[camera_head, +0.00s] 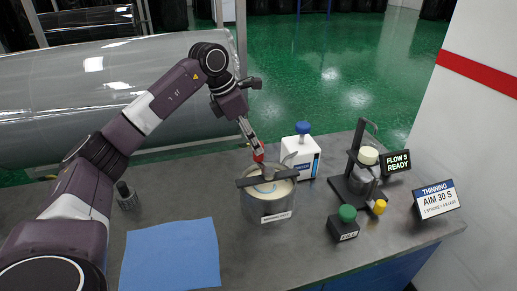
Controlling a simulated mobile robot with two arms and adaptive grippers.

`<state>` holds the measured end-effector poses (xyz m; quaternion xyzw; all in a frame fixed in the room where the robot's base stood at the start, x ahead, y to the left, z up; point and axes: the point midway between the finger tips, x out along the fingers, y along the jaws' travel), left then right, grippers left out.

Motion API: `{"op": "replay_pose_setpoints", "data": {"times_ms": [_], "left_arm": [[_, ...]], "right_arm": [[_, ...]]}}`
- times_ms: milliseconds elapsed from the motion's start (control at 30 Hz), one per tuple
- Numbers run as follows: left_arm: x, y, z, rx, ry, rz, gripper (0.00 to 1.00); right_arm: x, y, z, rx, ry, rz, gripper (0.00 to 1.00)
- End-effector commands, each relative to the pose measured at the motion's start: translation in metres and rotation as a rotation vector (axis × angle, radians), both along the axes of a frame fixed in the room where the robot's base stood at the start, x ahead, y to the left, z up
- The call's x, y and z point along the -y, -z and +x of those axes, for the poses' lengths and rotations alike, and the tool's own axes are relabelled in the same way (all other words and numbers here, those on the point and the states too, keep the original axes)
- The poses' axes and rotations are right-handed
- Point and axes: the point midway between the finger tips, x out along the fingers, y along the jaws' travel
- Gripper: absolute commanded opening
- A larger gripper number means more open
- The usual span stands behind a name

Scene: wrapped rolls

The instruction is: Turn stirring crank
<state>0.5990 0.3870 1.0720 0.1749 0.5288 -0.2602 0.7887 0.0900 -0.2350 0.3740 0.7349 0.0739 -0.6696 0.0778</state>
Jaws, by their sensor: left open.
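A grey metal pot (268,208) with a white label stands on the bench, with pale contents showing inside. A dark flat bar (250,181) lies across its top. A small red piece (258,155) shows just above the pot's back rim; it looks like the crank's knob. My left gripper (256,148) points down at this red piece from behind the pot, with its fingers open around or right beside it; I cannot tell whether they touch. The rest of the crank is small and hard to make out. My right gripper is not in view.
A white jug with a blue cap (301,157) stands close behind the pot. A cup stand (362,186), a box with a green knob (345,224) and two signs are on the right. A blue cloth (172,255) and a small dark cylinder (127,196) are on the left.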

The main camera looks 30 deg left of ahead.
Motion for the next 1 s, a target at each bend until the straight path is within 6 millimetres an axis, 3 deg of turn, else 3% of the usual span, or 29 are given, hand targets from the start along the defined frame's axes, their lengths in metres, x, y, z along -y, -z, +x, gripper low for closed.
{"op": "replay_pose_setpoints", "data": {"times_ms": [300,633,1000], "left_arm": [[0.010,0.037,0.013,0.000,0.001,-0.002,0.40],[0.011,0.042,0.015,0.003,0.001,-0.001,0.40],[0.011,0.041,0.014,0.003,0.001,-0.001,0.00]], "right_arm": [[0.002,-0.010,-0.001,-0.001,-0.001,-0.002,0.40],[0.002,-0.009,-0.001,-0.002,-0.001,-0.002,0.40],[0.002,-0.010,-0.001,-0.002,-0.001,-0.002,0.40]]}}
